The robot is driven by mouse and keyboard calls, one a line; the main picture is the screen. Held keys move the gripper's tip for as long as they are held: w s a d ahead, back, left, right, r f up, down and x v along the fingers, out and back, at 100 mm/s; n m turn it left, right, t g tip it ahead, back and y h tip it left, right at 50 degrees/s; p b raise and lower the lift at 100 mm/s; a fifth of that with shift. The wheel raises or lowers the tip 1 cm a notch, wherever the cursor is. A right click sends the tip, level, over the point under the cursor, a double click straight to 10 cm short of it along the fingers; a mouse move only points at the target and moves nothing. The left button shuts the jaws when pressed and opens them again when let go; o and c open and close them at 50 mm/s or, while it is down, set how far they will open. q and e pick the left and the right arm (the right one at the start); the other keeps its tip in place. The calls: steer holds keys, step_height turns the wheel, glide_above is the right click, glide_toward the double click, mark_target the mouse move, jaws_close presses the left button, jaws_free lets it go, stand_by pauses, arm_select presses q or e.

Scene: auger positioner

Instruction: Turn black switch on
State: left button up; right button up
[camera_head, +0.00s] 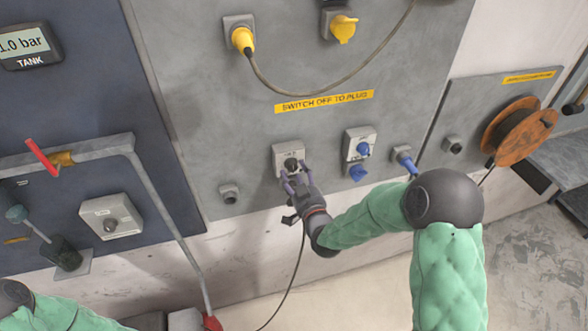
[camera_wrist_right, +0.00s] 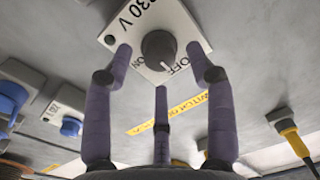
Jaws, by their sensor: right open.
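The black switch is a round dark knob (camera_head: 291,163) on a pale square plate (camera_head: 280,150) on the grey wall panel. In the right wrist view the knob (camera_wrist_right: 159,50) sits on the white plate (camera_wrist_right: 178,24), marked "230 V", "OFF" and "ON". I cannot tell clearly which mark it points to. My right gripper (camera_head: 289,178) is just in front of the plate, its three purple fingers open. In the wrist view the fingers (camera_wrist_right: 160,72) are spread around the knob with gaps. Contact with the plate is unclear. My left gripper is out of view.
A socket box with blue covers (camera_head: 361,143) and a blue plug (camera_head: 404,157) are right of the switch. A yellow plug (camera_head: 242,40) with a hanging cable is above. A pipe with a red handle (camera_head: 42,156) is at left, a cable reel (camera_head: 518,132) at right.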

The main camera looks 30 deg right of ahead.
steer(key=shift+x, duration=1.05)
jaws_close()
steer(key=shift+d+m+b, duration=0.1)
steer(key=shift+m+b, duration=0.4)
steer(key=shift+b, duration=0.35)
steer(key=m+b, duration=1.5)
steer(key=b, duration=0.7)
steer(key=shift+m+t, duration=0.3)
steer(key=shift+r+m+h+b, duration=0.15)
steer(key=shift+m+h+b, duration=0.15)
steer(key=shift+m+b, duration=0.85)
